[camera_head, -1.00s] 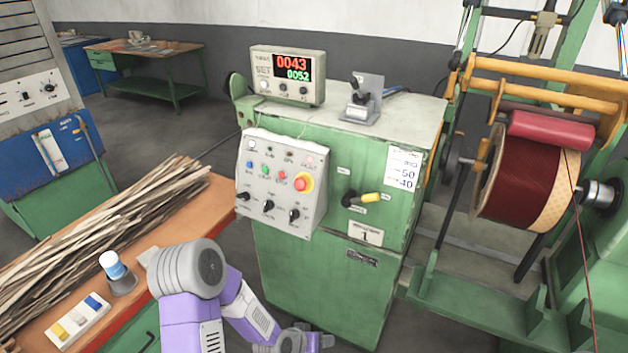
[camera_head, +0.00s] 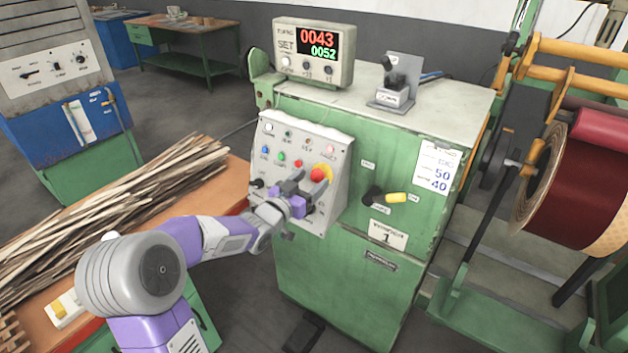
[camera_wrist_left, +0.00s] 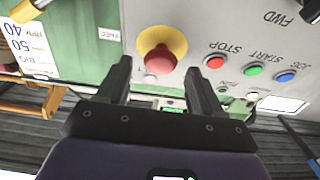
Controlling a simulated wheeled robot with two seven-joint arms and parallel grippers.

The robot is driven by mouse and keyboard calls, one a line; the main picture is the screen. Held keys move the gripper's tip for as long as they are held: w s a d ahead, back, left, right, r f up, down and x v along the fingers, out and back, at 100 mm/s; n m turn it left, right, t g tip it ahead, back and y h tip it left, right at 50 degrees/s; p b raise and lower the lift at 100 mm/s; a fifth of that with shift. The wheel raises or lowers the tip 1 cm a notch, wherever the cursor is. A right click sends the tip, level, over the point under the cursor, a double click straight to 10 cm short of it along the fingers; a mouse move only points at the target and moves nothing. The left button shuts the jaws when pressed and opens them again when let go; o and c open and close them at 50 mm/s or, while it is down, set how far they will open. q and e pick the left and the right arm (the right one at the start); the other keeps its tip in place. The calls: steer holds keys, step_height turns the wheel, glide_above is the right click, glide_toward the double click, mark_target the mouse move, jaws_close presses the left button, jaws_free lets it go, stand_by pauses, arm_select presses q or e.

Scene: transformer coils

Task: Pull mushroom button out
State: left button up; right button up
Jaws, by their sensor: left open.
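The red mushroom button (camera_head: 318,174) sits on a yellow disc on the sloped grey control panel (camera_head: 333,153) of the green cabinet. In the left wrist view the red button (camera_wrist_left: 159,60) and its yellow disc show upside down, just beyond the fingertips. My left gripper (camera_head: 300,188) is in front of the panel, just below and left of the button. In the left wrist view my left gripper (camera_wrist_left: 159,72) is open, one finger to each side of the button's line, with nothing held between them. My right gripper is not in view.
Small buttons, including a red stop button (camera_wrist_left: 214,61) and a green start button (camera_wrist_left: 252,70), sit beside the mushroom button. Wood strips (camera_head: 110,200) lie on the bench at left.

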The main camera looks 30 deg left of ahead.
arm_select(q)
steer(key=shift+w+d, duration=0.1)
steer(key=shift+w, duration=0.95)
steer(key=shift+c, duration=0.4)
